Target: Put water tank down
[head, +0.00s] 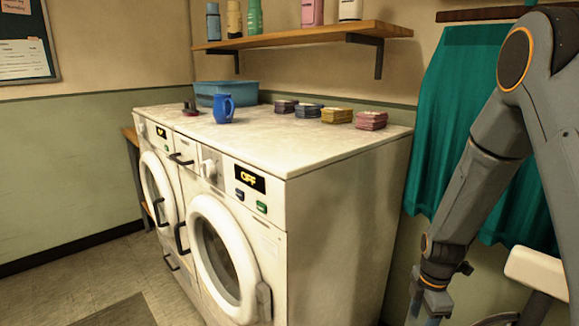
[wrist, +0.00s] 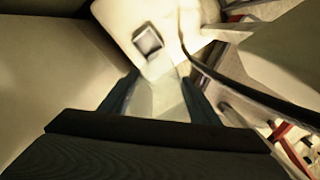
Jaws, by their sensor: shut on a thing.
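My gripper (head: 428,308) hangs low at the right of the head view, its tips cut off by the bottom edge. In the wrist view its two dark fingers (wrist: 158,100) are shut on a pale piece between them, which I take to be part of the water tank (wrist: 160,97). A larger white surface with a grey square recess lies just beyond the fingertips; I cannot tell whether it belongs to the tank. The tank is not visible in the head view.
Two white washing machines (head: 300,235) stand left of my arm. Their top carries a blue basin (head: 226,90), a blue mug (head: 223,108) and several small stacks (head: 337,115). A white-topped piece with dark legs (head: 537,268) stands at the right, close to my arm. Floor shows at lower left.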

